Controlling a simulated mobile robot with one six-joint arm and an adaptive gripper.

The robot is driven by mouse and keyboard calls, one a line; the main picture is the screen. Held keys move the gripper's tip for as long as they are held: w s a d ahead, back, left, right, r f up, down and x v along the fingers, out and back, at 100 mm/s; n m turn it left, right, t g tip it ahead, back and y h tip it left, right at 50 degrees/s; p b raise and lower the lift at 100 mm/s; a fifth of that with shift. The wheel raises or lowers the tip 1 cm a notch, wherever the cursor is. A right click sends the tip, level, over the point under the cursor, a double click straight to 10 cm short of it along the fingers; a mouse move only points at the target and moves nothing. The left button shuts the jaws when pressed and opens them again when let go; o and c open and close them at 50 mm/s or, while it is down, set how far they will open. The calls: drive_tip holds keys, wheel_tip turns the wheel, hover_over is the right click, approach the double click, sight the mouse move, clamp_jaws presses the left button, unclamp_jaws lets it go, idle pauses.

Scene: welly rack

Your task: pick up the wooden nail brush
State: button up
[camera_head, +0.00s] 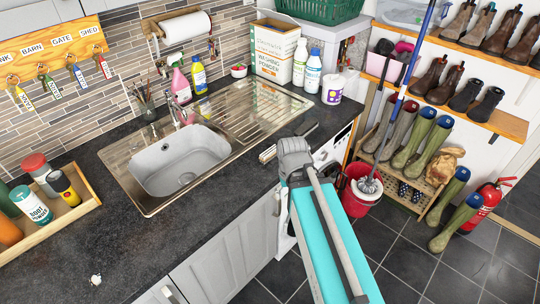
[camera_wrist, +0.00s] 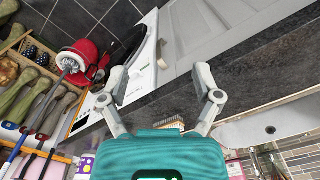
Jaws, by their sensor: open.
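The wooden nail brush (camera_head: 267,154) lies on the dark counter near its front edge, right of the sink. My gripper partly covers it in the head view. In the wrist view, a small part of the brush (camera_wrist: 172,122) with pale bristles shows above the teal gripper body, between the bases of the fingers; the rest is hidden. My gripper (camera_head: 293,150) is close to the right of the brush in the head view. In the wrist view my gripper (camera_wrist: 161,86) has its two fingers spread wide, with nothing held between them.
The steel sink (camera_head: 180,160) and its drainer lie left of and behind the brush. A dark flat object (camera_head: 306,128) lies nearby on the counter. A white tub (camera_head: 332,88) and bottles stand behind. A red bucket (camera_head: 358,192) stands on the floor beside the washing machine.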

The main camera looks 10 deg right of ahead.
drive_tip(key=shift+o, duration=0.4)
drive_tip(key=shift+w, duration=0.4)
wheel_tip(320, 180, up, 4)
drive_tip(key=m+p, duration=0.4)
drive_tip(key=m, duration=0.7)
hover_over(270, 154)
drive_tip(key=w, duration=0.2)
drive_tip(key=shift+w+a, duration=0.15)
drive_tip(key=shift+a, duration=0.2)
drive_tip(key=shift+f, duration=0.1)
wheel_tip(270, 154, down, 8)
drive_tip(key=b, duration=0.8)
drive_tip(key=shift+f, duration=0.15)
drive_tip(key=shift+b, duration=0.3)
